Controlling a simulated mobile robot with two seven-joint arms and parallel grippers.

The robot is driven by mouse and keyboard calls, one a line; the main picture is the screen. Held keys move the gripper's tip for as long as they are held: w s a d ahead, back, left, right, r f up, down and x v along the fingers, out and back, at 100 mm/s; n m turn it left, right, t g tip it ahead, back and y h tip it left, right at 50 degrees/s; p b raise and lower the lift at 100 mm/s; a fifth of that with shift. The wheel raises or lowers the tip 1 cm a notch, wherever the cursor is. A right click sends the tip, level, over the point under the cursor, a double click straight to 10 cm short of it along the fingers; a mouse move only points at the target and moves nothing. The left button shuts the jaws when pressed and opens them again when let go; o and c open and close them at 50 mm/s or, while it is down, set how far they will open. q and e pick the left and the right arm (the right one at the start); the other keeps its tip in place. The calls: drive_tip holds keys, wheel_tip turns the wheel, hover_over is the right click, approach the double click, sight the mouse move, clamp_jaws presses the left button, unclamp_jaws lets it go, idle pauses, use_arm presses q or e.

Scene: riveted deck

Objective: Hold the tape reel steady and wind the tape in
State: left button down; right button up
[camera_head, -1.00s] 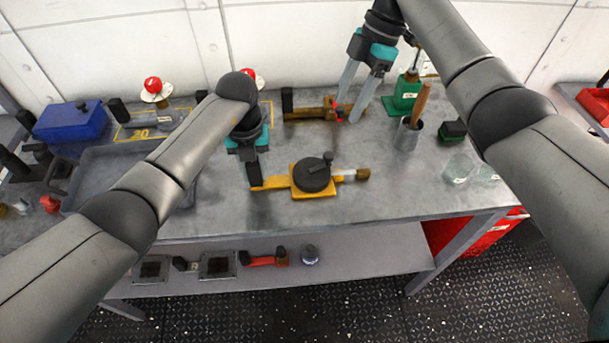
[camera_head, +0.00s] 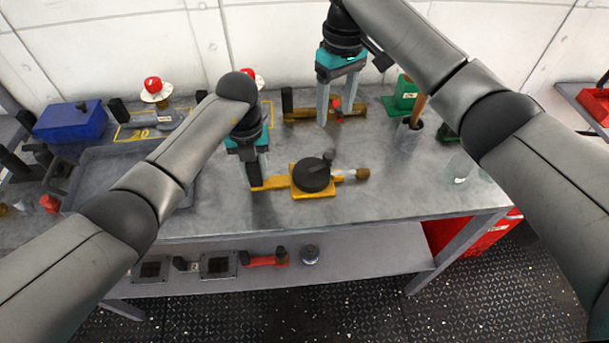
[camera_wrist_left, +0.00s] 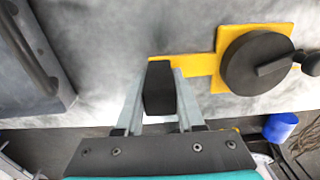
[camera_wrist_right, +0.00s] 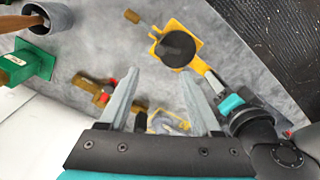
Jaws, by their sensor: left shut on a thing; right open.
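The tape reel is a dark round drum (camera_head: 311,176) on a yellow base with a crank knob on top. A whitish tape end with a brown tip (camera_head: 361,174) sticks out to its right. My left gripper (camera_head: 255,172) is shut on the reel's black handle (camera_wrist_left: 159,90) at the left end of the yellow bar. My right gripper (camera_head: 337,108) is open and empty, above the back of the table, behind and slightly right of the reel. In the right wrist view the reel (camera_wrist_right: 177,48) lies beyond the open fingers.
A brown tool with a red part (camera_head: 303,113) lies behind the reel. A grey cup (camera_head: 409,136) with a wooden handle, a green block (camera_head: 403,100) and a clear glass (camera_head: 460,168) stand right. A grey tray (camera_head: 85,170) is left. The table in front of the reel is clear.

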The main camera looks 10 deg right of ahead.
sight(329, 154)
drive_tip(key=shift+m, duration=0.9)
drive_tip(key=f, duration=1.2)
drive_tip(key=shift+s+a+f, duration=0.1)
drive_tip(key=shift+a, duration=0.1)
drive_tip(key=shift+c, duration=0.2)
clamp_jaws()
